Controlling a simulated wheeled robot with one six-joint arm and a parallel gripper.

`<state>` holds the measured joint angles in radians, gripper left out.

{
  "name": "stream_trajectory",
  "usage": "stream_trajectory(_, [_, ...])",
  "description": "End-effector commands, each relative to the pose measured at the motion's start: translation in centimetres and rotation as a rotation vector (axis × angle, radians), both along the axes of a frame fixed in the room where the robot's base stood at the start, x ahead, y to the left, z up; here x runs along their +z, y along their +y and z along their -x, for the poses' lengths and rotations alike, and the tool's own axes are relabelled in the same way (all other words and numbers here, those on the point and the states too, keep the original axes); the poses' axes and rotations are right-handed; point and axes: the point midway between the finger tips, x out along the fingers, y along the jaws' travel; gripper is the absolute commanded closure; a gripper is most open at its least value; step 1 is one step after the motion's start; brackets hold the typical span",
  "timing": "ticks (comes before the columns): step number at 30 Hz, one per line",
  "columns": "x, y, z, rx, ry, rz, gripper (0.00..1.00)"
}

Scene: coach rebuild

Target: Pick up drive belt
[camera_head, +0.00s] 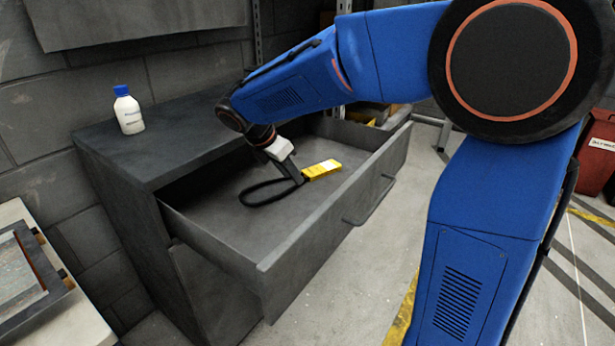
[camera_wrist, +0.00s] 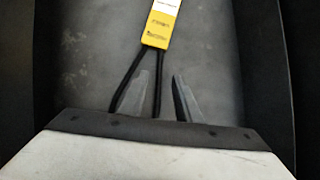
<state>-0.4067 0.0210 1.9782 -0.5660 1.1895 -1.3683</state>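The drive belt (camera_head: 262,192) is a thin black loop with a yellow sleeve (camera_head: 322,169) at one end. It lies on the floor of the open grey drawer (camera_head: 225,213). The sleeve shows at the top of the wrist view (camera_wrist: 161,25), with two black strands running down from it. My gripper (camera_head: 296,176) points down into the drawer over the belt, close to the sleeve. In the wrist view its fingers (camera_wrist: 162,76) are apart, with the right strand showing between them and the left strand outside the left finger. I cannot tell whether they touch the belt.
The drawer walls stand around my gripper, and the drawer front with its handle (camera_head: 370,203) faces the open floor. A white bottle with a blue cap (camera_head: 128,111) stands on the cabinet top (camera_head: 165,150). A red bin (camera_head: 598,150) stands far right.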

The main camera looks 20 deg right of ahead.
Motion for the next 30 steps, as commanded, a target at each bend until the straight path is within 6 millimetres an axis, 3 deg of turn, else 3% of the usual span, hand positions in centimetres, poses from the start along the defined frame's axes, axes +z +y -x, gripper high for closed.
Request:
stream_trajectory(7, [-2.5,-1.3,-0.7,-0.001,0.002,0.0,0.7])
stream_trajectory(24, [-2.9,-1.5,-0.8,0.0,0.0,0.0,0.7])
stream_trajectory(25, [-2.9,-1.5,-0.8,0.0,0.0,0.0,0.72])
stream_trajectory(28, [-2.9,-1.5,-0.8,0.0,0.0,0.0,0.96])
stream_trajectory(30, [-2.9,-1.5,-0.8,0.0,0.0,0.0,1.0])
